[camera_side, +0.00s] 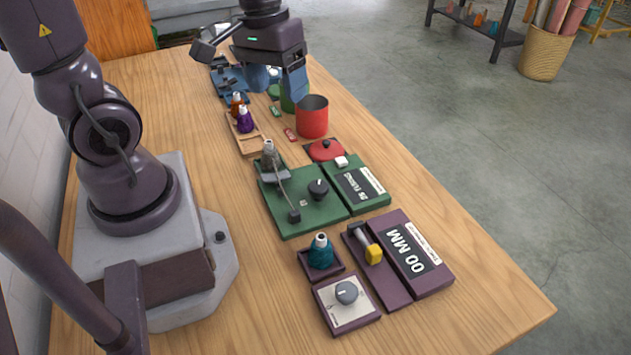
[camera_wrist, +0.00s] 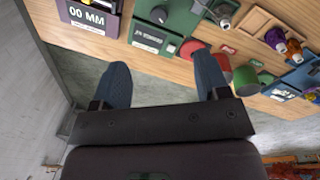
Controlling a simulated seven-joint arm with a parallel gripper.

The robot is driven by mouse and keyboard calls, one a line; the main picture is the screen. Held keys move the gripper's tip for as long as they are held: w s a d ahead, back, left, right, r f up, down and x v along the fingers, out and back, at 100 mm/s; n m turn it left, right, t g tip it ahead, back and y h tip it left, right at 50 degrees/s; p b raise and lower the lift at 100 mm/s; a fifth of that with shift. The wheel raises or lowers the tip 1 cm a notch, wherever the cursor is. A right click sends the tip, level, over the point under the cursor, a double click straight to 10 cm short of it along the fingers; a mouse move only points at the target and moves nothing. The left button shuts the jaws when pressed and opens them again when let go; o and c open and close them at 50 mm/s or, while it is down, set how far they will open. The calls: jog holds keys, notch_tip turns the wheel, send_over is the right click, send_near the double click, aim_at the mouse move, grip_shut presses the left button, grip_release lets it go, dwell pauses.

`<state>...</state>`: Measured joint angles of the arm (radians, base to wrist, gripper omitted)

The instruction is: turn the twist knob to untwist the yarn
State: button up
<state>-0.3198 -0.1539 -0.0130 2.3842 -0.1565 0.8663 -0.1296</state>
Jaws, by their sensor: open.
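Two knobs show, and I cannot tell which is the twist knob. A black knob (camera_side: 318,188) stands on the green board (camera_side: 290,222); it also shows in the wrist view (camera_wrist: 160,14). A grey knob (camera_side: 346,293) sits on a pale plate in a purple frame at the front. A teal yarn cone (camera_side: 321,251) stands in a small purple tray behind it. A grey cone (camera_side: 269,157) stands on the green board's rear left. My gripper (camera_side: 277,82) is open and empty, raised near the far end of the table, away from both knobs. Its fingers show in the wrist view (camera_wrist: 162,80).
A red pot (camera_side: 312,120) and a green can (camera_side: 287,100) stand below and near my gripper. A purple box reading "00 MM" (camera_side: 408,243) and a yellow-ended tool (camera_side: 372,252) lie front right. Purple (camera_side: 245,122) and orange (camera_side: 236,103) cones stand in a wooden tray.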

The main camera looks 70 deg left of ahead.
aim_at(319, 185)
jog(key=w+a+f+n+h, duration=0.4)
jog(key=w+f+n, duration=0.2)
jog(key=f+n, duration=0.65)
jog(key=shift+n, duration=0.75)
jog(key=x, duration=1.1)
jog(key=shift+s+f, duration=0.1)
jog(key=shift+f, duration=0.05)
jog(key=c, duration=0.9)
